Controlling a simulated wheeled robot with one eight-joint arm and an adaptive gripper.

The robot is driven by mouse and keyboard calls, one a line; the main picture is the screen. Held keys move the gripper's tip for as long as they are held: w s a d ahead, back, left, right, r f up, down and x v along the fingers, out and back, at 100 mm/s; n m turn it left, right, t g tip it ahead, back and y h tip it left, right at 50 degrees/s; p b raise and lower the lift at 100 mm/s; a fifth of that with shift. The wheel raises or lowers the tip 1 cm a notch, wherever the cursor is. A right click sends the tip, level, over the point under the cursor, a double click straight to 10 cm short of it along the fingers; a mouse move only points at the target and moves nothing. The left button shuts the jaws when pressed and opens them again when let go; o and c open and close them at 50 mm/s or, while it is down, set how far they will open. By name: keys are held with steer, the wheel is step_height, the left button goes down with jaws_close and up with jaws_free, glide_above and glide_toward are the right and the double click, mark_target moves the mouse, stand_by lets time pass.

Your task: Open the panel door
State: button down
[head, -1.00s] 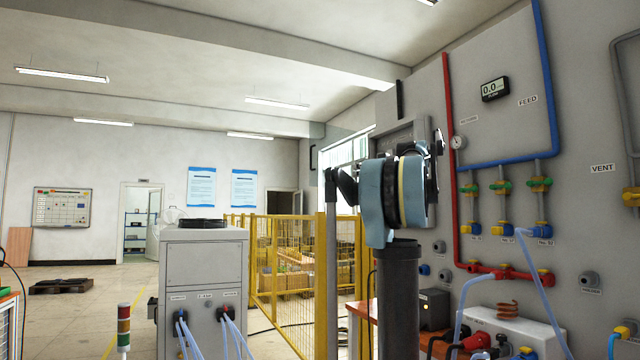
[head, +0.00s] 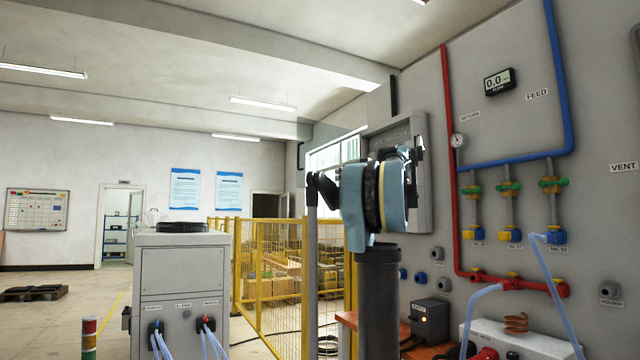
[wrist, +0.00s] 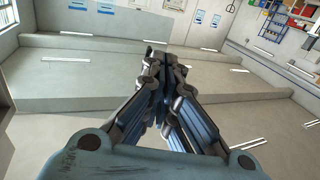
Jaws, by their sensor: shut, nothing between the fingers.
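A grey panel (head: 428,200) is fixed to the wall right of centre in the head view. My arm covers much of its front, so I cannot tell whether its door is shut or ajar, and no handle is clear. In the head view my arm's end stands in front of the panel, and the fingers cannot be made out there. In the wrist view my gripper (wrist: 158,58) has its fingers together and empty, against a background of ceiling and upper wall. The panel does not show in the wrist view.
A grey cabinet (head: 182,285) with hoses stands at left, before a yellow fence (head: 270,265). Red and blue pipes (head: 450,100) and valves line the wall at right. A bench (head: 347,319) with a white unit (head: 520,340) stands below. Open floor lies at far left.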

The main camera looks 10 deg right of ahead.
steer(key=x, duration=1.4)
